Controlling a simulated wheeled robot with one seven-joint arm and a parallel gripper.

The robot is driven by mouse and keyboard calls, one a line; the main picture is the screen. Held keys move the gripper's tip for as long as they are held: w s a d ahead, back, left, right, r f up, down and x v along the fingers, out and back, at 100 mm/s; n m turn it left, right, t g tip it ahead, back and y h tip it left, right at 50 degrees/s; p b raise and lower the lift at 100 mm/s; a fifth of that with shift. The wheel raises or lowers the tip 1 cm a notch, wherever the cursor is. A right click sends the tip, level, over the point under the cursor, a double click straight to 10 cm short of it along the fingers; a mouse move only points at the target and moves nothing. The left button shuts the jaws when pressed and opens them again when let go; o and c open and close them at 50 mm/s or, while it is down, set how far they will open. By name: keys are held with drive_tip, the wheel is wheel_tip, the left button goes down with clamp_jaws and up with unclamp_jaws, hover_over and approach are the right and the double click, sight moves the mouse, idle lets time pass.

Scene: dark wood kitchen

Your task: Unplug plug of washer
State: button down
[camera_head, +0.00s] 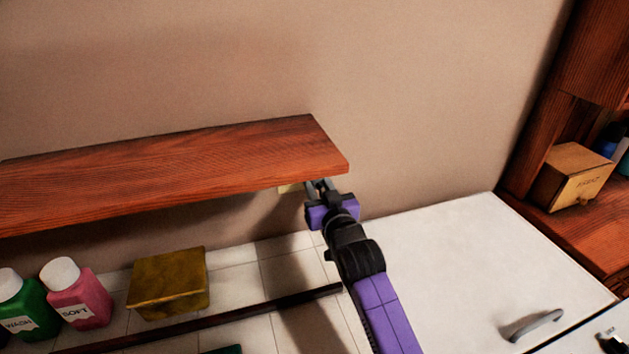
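My gripper (319,185), at the end of my purple and black arm, is up at the wall just under the right end of the wooden shelf. A pale yellowish wall socket (289,188) shows just left of its fingers, partly covered by the shelf edge and the gripper. I cannot make out the plug or its cord; they may be hidden behind the gripper. The fingers are too small to tell whether they are open or shut, or whether they touch anything. A white appliance (455,255) with a grey handle, possibly the washer, stands at the lower right.
The wooden shelf (170,170) sticks out from the wall close above my gripper. Below it are a yellow box (168,285), a pink bottle (80,296) and a green bottle (26,308). A dark rail (200,318) crosses in front.

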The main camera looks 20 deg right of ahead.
sight(317, 185)
drive_tip(key=shift+s, duration=0.15)
drive_tip(key=shift+s+p, duration=1.4)
drive_tip(key=shift+s, duration=1.45)
